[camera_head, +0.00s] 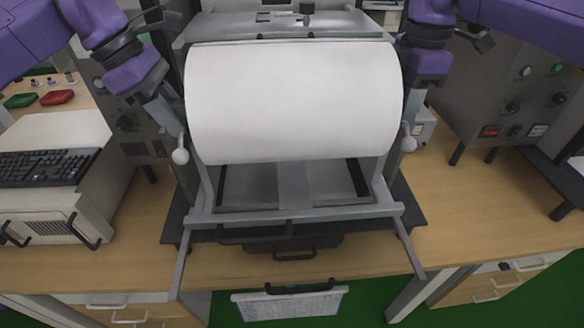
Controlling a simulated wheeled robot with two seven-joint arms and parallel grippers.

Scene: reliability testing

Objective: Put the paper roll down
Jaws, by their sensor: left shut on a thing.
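A large white paper roll (293,100) lies level across the middle of the head view, above the metal frame of a machine (290,215). My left gripper (170,118) is at the roll's left end and is shut on the roll; the exact contact is hard to make out. My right gripper (415,105) is at the roll's right end, mostly hidden beside it, and I cannot tell whether its fingers are closed. The roll hides the middle of the machine behind and under it, so I cannot tell whether it touches the frame.
Round-ended pale levers stand at the left (180,155) and right (408,143) of the frame. A keyboard (45,166) rests on a pale box at left. A grey control unit (510,90) stands at right. The wooden bench (480,210) is clear at front right.

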